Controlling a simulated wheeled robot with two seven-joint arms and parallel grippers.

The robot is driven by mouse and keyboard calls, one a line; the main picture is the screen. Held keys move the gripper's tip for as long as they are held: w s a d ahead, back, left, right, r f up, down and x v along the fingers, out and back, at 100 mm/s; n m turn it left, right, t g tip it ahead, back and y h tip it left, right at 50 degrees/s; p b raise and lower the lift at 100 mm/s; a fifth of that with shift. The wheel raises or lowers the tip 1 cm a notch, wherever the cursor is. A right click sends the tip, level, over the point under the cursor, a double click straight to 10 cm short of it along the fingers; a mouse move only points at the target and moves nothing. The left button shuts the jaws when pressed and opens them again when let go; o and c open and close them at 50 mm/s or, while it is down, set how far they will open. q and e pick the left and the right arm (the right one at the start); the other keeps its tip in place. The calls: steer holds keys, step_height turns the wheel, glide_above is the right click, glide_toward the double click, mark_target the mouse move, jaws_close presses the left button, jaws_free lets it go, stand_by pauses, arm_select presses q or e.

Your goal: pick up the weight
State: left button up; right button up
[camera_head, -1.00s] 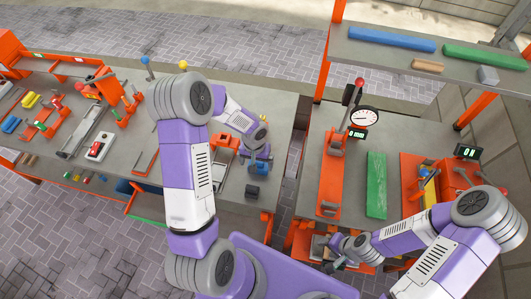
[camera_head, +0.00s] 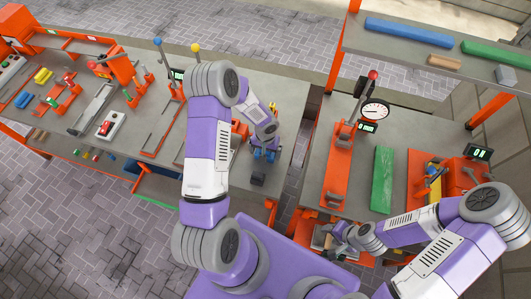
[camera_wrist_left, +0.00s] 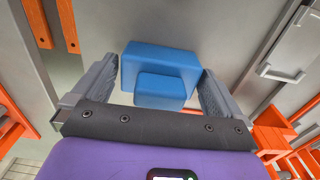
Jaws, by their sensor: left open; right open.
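In the left wrist view a blue two-tier block (camera_wrist_left: 160,72), which I take to be the weight, sits between the fingers of my left gripper (camera_wrist_left: 155,85). The fingers are spread, one at each side of it. I cannot tell whether they touch it. In the head view my left gripper (camera_head: 264,151) is low over the front of the middle bench, with blue showing at its tips. My right gripper (camera_head: 336,235) is open near the front edge of the right bench, small and partly unclear.
The right bench (camera_head: 360,190) holds a green board (camera_head: 383,180), an orange fixture (camera_head: 338,175) and a dial gauge (camera_head: 375,110). A shelf (camera_head: 400,45) with bars is above. A narrow gap separates the benches. Tools crowd the left bench.

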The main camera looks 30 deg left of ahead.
arm_select(q)
steer(key=shift+c, duration=0.2)
steer(key=c, duration=1.7)
jaws_close()
steer(key=shift+r, duration=0.15)
